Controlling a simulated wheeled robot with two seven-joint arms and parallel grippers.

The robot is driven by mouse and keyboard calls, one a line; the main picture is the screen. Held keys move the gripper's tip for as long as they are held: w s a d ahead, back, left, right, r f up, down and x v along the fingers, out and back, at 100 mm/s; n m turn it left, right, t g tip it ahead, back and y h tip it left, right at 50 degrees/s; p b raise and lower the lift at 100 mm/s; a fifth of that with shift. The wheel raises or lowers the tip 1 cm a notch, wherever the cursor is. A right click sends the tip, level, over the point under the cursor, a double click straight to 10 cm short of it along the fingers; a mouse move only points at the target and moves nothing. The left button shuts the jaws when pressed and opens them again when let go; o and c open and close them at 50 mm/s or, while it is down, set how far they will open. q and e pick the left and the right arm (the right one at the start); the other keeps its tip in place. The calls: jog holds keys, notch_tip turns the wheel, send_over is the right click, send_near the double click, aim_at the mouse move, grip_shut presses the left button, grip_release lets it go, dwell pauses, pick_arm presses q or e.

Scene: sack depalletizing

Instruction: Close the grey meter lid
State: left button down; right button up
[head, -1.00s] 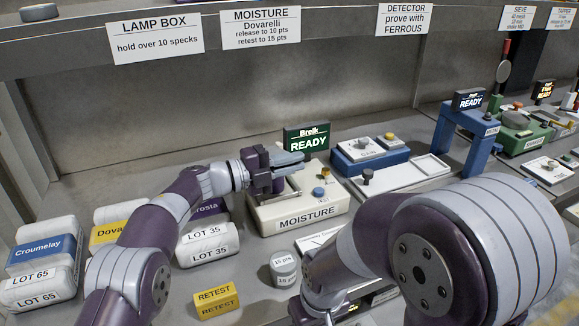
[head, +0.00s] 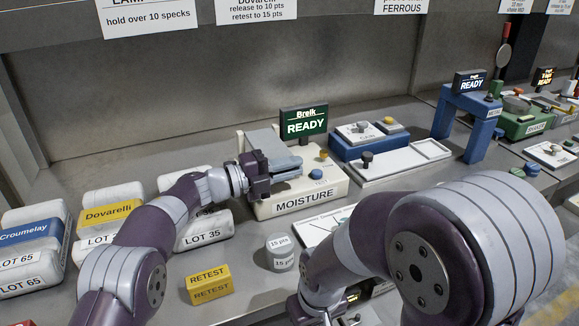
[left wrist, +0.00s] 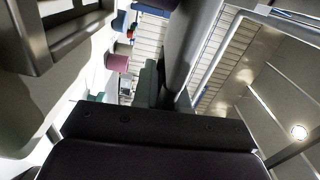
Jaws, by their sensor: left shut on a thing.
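The moisture meter (head: 305,201) is a cream box labelled MOISTURE, standing on the bench in the middle of the head view. Its grey lid (head: 268,144) shows as a tilted blue-grey slab over the meter's left part, not lying flat. My left gripper (head: 276,170) is at the meter's left side, shut on the lid; its fingers partly hide the lid's near edge. The left wrist view shows mainly the dark gripper body and a blurred background, so the grip is not clear there.
A green READY display (head: 304,123) stands behind the meter. A round 15 pts pot (head: 281,252) and a yellow RETEST block (head: 209,284) stand in front. Several sacks (head: 108,216) lie at left. A blue-based device (head: 368,140) and white tray (head: 402,165) are at right.

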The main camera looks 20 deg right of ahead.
pick_arm(q)
jog(key=shift+f, duration=0.3)
jog(key=c, duration=1.2)
grip_release()
jog(key=shift+d, duration=0.1)
jog(key=shift+o, duration=0.2)
jog(key=shift+r, duration=0.1)
jog(key=a, duration=1.2)
jog(key=shift+s+a, duration=0.25)
jog(key=shift+a, duration=0.15)
